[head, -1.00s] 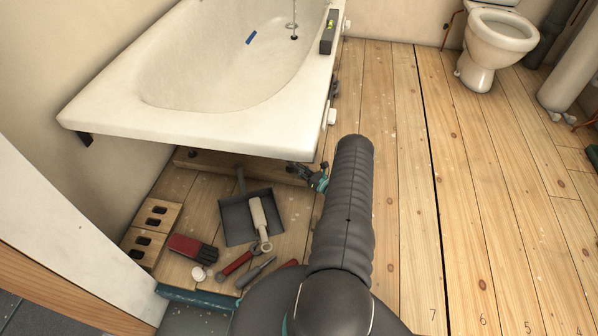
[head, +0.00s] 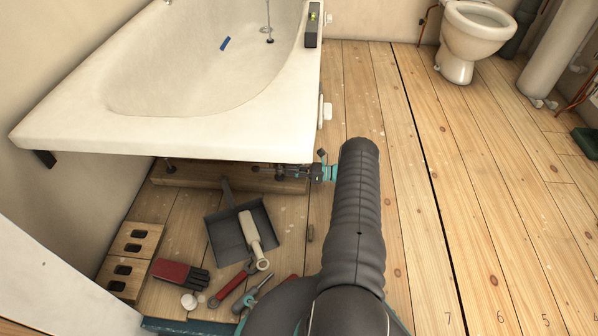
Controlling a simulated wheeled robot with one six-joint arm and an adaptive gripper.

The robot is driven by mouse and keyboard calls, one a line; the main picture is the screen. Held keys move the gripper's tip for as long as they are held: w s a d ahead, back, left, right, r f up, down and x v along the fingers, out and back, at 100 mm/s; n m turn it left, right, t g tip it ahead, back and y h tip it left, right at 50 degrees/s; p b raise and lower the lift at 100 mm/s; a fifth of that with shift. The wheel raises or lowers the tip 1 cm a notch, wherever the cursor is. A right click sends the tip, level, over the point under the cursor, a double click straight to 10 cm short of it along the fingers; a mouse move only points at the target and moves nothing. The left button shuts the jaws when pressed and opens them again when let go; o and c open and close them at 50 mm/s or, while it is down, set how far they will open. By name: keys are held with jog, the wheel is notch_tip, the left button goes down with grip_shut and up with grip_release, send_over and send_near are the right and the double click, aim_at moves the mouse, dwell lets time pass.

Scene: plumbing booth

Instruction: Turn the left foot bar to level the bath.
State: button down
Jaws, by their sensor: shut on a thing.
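The white bath (head: 200,135) fills the upper left of the head view, its near end rim toward me. A spirit level (head: 312,25) lies on its right rim; its bubble is too small to read. My gripper (head: 282,172) is at the near right corner, just under the rim, reaching in from the right. It is shut on the left foot bar, which is mostly hidden by the jaws and the rim's shadow. Another dark foot (head: 170,166) stands under the rim further left, by a wooden board (head: 215,180) on the floor.
A dustpan (head: 228,236), brush, red-and-black glove (head: 180,275) and several hand tools lie on the floor below the bath end. Bricks (head: 135,240) lie at the left wall. The plank floor (head: 410,200) to the right is clear up to the toilet (head: 475,40).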

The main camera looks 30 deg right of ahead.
jog(key=shift+s+f, duration=0.1)
jog(key=shift+f, duration=0.15)
jog(key=c, duration=1.2)
grip_release()
jog(key=shift+o, duration=0.2)
jog(key=shift+r, duration=0.1)
jog(key=v, duration=1.2)
